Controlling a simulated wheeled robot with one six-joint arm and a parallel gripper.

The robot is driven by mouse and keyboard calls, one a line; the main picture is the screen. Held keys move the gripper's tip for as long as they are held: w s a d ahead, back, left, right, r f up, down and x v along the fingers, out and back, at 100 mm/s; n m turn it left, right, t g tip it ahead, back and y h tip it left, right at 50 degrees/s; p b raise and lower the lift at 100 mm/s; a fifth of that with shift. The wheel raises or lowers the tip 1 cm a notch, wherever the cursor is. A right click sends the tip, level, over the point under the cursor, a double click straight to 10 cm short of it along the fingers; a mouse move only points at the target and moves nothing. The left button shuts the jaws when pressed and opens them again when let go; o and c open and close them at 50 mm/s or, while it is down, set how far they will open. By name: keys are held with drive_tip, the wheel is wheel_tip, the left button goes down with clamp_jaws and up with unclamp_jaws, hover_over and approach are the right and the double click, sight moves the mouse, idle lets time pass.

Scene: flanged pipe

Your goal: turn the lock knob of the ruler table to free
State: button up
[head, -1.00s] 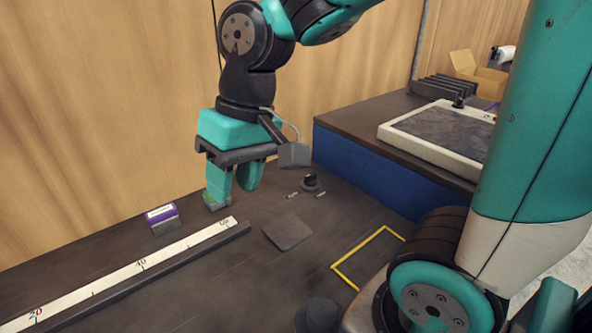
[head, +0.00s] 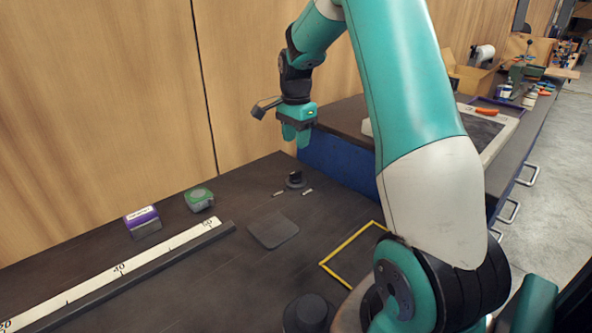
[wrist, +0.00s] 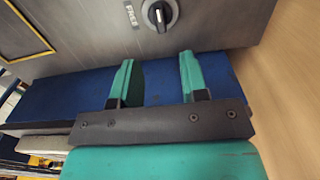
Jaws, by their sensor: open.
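The lock knob (head: 295,180) is a small black round knob on the dark ruler table (head: 210,265), near its far right edge. My gripper (head: 297,140) is open and empty, above and beyond the knob, and touches nothing. Its fingers (wrist: 155,65) point toward the knob.
A ruler strip (head: 125,268), a purple-and-white box (head: 142,221) and a green tape measure (head: 199,200) are at the left. A dark flat pad (head: 273,230) and yellow outline (head: 347,259) lie nearer. A raised bench with a blue side (head: 335,163) stands at the right.

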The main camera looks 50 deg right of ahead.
sight(296, 171)
wheel_tip(296, 171, down, 10)
idle(0.3)
drive_tip(key=shift+c, duration=0.4)
clamp_jaws()
